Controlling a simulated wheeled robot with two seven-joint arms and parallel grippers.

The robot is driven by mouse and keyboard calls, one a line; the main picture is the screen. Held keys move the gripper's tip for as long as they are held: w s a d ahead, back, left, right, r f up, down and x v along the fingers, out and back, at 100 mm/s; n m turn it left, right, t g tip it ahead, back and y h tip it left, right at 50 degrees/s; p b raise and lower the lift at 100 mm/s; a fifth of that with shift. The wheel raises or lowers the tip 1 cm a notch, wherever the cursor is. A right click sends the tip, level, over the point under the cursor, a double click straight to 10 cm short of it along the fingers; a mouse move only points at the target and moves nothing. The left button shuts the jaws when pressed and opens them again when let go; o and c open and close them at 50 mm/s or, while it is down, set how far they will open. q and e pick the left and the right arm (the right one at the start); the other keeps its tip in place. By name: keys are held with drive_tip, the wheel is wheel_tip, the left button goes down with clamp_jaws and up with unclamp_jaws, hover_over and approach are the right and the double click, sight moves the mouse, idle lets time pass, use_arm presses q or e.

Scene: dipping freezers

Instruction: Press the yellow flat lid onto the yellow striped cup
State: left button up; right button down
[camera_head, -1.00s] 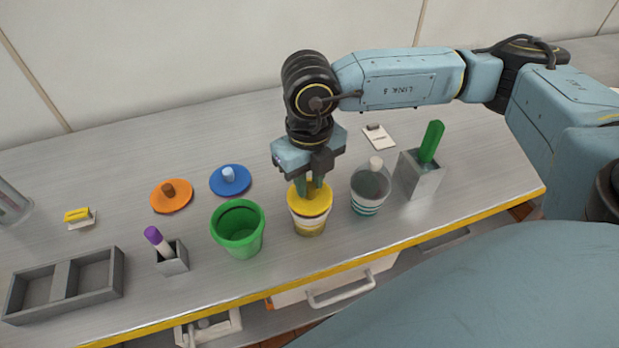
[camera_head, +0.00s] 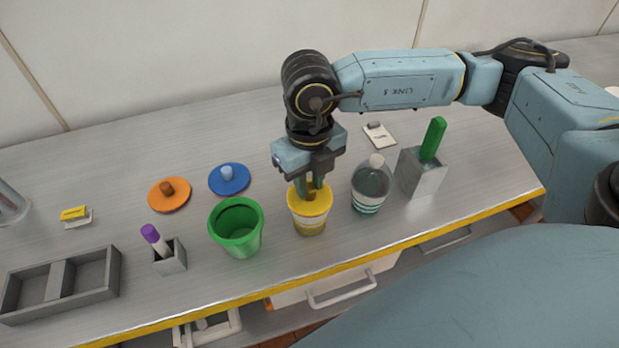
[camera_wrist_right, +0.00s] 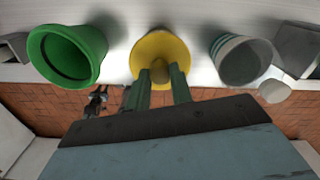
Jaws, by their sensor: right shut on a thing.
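The yellow striped cup (camera_head: 309,226) stands upright near the table's front edge, between the green cup and a clear cup. The yellow flat lid (camera_head: 322,204) lies over the cup's mouth; it also shows in the wrist view (camera_wrist_right: 160,45). I cannot tell whether it is fully seated. My right gripper (camera_head: 312,190) points down from above and is shut on the lid's knob (camera_wrist_right: 160,70). The lid hides the cup's rim. My left gripper is not in view.
A green cup (camera_head: 237,239) stands close on the left, and a teal-striped clear cup (camera_head: 367,205) close on the right. A grey holder (camera_head: 421,178) with a green handle is further right. Orange (camera_head: 169,194) and blue (camera_head: 229,180) lids lie behind. A grey tray (camera_head: 60,287) is front left.

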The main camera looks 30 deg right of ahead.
drive_tip(key=shift+f+b, duration=0.35)
drive_tip(key=shift+b, duration=0.5)
idle(1.8)
drive_tip(key=c, duration=1.2)
unclamp_jaws()
drive_tip(key=shift+o, duration=0.2)
drive_tip(key=shift+r, duration=0.15)
wheel_tip(320, 180, up, 13)
